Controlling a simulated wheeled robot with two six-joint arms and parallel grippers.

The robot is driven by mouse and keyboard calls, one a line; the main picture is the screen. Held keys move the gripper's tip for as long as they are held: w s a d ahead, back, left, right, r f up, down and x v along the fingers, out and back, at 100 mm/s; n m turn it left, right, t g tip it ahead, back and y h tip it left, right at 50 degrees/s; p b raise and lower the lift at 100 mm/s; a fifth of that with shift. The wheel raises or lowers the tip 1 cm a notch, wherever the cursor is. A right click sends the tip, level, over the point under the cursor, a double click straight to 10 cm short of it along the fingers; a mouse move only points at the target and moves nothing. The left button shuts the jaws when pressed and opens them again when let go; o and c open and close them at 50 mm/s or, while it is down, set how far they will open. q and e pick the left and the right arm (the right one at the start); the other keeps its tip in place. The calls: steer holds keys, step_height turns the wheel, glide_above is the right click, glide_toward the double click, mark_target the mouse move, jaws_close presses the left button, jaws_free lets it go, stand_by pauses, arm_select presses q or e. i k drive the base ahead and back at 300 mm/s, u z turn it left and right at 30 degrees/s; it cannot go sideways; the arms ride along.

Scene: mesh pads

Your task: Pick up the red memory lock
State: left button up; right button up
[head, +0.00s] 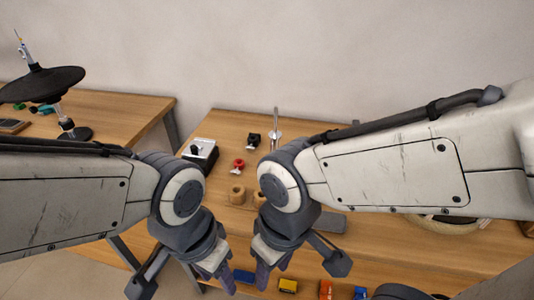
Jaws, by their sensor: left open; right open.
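A small red object (239,163), which looks like the red memory lock, sits on the wooden table behind my grippers, left of the table's middle. My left gripper (225,280) hangs low at the front of the table, pointing down, open and apart from the red object. My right gripper (268,275) hangs to its right, also pointing down, open and clear of the red object. The tips of both are partly cut off or hidden by the wrists.
A black-and-white box (200,153), a black piece (253,140), a metal stand (275,130) and a tan ring (237,194) surround the red object. A second table (120,107) stands left.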

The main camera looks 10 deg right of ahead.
mark_target(239, 162)
steer(key=u, duration=0.45)
steer(key=k, duration=0.55)
steer(key=u, duration=0.85)
steer(key=i, duration=1.4)
steer(key=z, duration=1.15)
steer(key=i, duration=0.45)
steer(key=z, duration=0.45)
